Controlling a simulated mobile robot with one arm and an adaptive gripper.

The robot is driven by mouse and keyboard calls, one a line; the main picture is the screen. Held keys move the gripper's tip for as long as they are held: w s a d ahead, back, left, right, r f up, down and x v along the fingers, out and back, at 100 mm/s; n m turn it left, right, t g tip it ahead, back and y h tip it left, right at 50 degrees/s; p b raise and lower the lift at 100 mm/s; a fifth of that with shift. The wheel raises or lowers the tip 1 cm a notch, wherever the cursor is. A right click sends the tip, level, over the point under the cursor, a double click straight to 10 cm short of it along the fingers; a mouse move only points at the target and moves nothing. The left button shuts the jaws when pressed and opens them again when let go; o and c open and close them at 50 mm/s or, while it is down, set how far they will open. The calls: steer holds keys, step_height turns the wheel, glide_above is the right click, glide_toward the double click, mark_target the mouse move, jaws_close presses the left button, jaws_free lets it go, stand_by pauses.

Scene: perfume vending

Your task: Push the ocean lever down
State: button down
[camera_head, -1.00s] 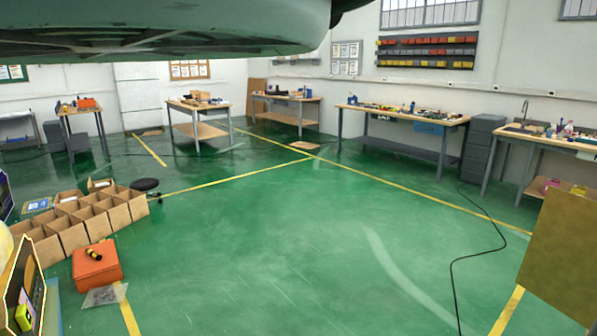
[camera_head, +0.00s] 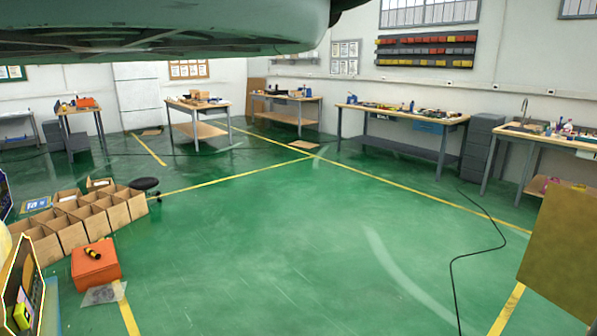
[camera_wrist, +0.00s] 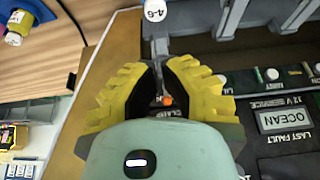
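A grey metal lever-like part (camera_wrist: 160,47) shows just beyond the fingertips, below a white round tag (camera_wrist: 155,10) reading "A-5". I cannot tell whether the fingers touch this part or hold it. An orange dot (camera_wrist: 167,100) shows between the fingers. Which lever is the ocean lever is not clear. My gripper is not visible in the head view.
In the wrist view, grey recessed housing (camera_wrist: 250,25) lies at the upper right and a wooden surface (camera_wrist: 50,65) at the left. The head view shows open green floor (camera_head: 280,240), an orange box (camera_head: 95,265), cardboard bins (camera_head: 85,218) and workbenches (camera_head: 400,118) along the walls.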

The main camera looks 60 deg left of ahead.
steer(key=shift+a+f, duration=0.15)
steer(key=shift+a, duration=0.1)
steer(key=shift+f, duration=0.1)
steer(key=shift+a+f+b, duration=0.55)
steer(key=shift+b, duration=0.1)
steer(key=shift+f, duration=0.1)
steer(key=shift+a+f+b, duration=0.4)
steer(key=shift+f+b, duration=0.25)
steer(key=shift+a+f+b, duration=0.2)
steer(key=shift+f+b, duration=0.4)
steer(key=shift+f, duration=0.15)
